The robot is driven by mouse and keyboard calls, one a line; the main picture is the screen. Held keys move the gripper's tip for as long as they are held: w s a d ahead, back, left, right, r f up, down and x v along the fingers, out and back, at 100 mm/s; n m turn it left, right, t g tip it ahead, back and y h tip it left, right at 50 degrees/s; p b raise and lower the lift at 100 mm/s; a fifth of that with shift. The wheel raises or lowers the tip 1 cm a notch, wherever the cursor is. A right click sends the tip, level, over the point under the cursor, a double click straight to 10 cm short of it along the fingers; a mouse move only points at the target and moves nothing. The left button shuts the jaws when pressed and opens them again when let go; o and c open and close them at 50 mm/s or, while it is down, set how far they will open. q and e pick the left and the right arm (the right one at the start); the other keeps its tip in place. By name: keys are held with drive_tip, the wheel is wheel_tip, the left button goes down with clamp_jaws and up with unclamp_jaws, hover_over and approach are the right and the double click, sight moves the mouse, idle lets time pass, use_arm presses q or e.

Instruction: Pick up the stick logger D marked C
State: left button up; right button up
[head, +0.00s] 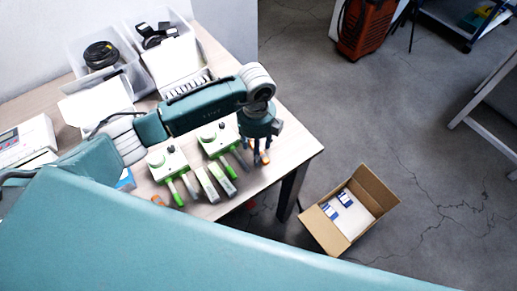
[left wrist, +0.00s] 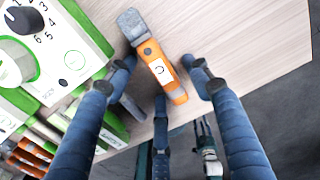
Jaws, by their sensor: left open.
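The orange stick logger (left wrist: 164,72) lies on the table with a grey cap at its far end and a white label with a dark letter that looks like a C. In the head view its orange end (head: 265,157) shows below my left gripper (head: 257,152), which points down near the table's right edge. In the left wrist view my left gripper (left wrist: 159,68) is open, with blue fingers on either side of the logger and a gap to each side. Another blue finger lies near the logger's near end.
Two white-and-green units with dials (head: 168,161) (head: 215,139) stand left of the logger, with several green and grey sticks (head: 207,185) in front. Clear bins (head: 98,50) stand at the back. An open cardboard box (head: 318,226) is on the floor beyond the table edge.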

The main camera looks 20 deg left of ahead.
use_arm(q)
drive_tip(key=c, duration=1.2)
drive_tip(key=shift+c, duration=0.2)
